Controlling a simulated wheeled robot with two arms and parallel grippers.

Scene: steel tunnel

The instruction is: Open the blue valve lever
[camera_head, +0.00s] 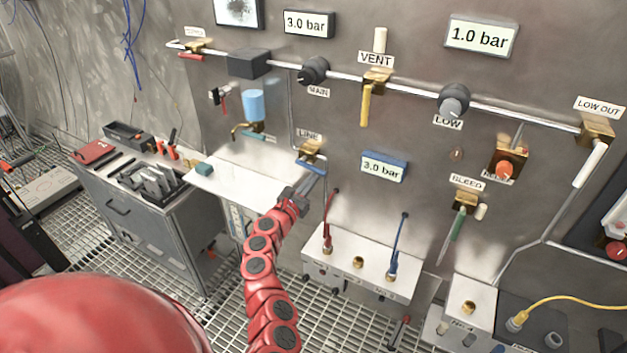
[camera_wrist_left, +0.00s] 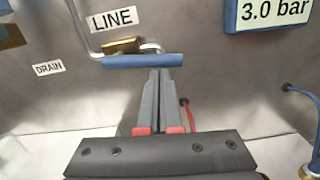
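The blue valve lever (camera_head: 311,167) is on a brass valve under the LINE label on the steel wall. In the left wrist view the lever (camera_wrist_left: 143,61) lies nearly level across the picture, below the brass valve body (camera_wrist_left: 122,46). My left gripper (camera_head: 306,186) is just below the lever in the head view. In the left wrist view its two grey fingers (camera_wrist_left: 161,75) lie side by side, with nothing seen between them. Their tips end at the lever's lower edge; I cannot tell whether they touch it. My right gripper is not in view.
A yellow VENT lever (camera_head: 365,104) and a green BLEED lever (camera_head: 457,225) are on the same wall. A blue-framed 3.0 bar display (camera_head: 384,167) is right of the LINE valve. A white box with red and blue cables (camera_head: 362,273) stands below. A white shelf (camera_head: 235,180) is at left.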

